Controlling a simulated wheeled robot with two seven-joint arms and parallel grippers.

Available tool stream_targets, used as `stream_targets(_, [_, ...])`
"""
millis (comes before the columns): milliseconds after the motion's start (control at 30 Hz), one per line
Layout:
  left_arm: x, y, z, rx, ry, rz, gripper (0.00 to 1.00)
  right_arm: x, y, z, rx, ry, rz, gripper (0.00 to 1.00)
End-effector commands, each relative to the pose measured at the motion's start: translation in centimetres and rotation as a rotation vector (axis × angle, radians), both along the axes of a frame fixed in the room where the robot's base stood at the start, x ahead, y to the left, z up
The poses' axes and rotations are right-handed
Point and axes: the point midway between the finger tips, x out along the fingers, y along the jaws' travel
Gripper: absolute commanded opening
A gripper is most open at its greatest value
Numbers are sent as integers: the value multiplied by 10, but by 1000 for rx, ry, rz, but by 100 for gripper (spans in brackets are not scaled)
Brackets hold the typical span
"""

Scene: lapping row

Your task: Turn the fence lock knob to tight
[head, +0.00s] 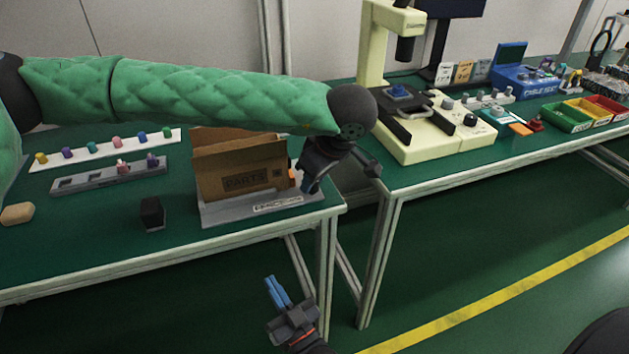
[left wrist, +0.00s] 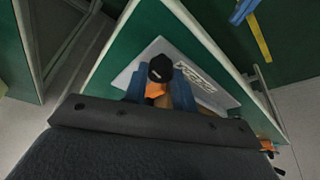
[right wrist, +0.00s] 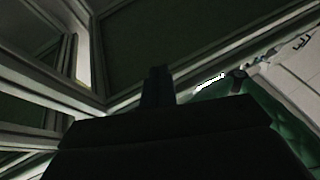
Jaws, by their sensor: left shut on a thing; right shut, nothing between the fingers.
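The fence lock knob (left wrist: 155,91) shows as an orange piece between the blue fingers of my left gripper (left wrist: 159,92) in the left wrist view. A black round part (left wrist: 160,68) sits just beyond it. In the head view my left gripper (head: 309,181) is at the right end of the grey fence base (head: 215,216), with a bit of orange (head: 293,177) beside its fingers. The gripper is shut on the knob and hides most of it; I cannot read its setting. My right gripper (head: 277,290) is shut and empty, low in front of the table.
A cardboard parts box (head: 240,170) stands on the fence base. A black block (head: 152,212), a tan piece (head: 17,214) and two peg strips lie to the left. A second table with a cream machine (head: 430,135) stands right, across a gap.

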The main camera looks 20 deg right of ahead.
Motion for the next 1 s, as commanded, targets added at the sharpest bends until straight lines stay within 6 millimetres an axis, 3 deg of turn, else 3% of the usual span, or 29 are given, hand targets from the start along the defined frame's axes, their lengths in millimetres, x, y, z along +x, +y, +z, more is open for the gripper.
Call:
stream_targets(200, [0, 0, -1, 1, -1, -40, 4, -10, -6, 61, 48, -199, -13, 0])
stream_targets(400, [-1, 0, -1, 0, 0, -63, 4, -21, -10, 96, 78, -318, -19, 0])
stream_targets(633, [-1, 0, 0, 0, 0, -76, 4, -28, -13, 114, 94, -380, -22, 0])
stream_targets(1000, [0, 0, 0, 0, 1, -78, 4, -30, -13, 117, 96, -390, -22, 0])
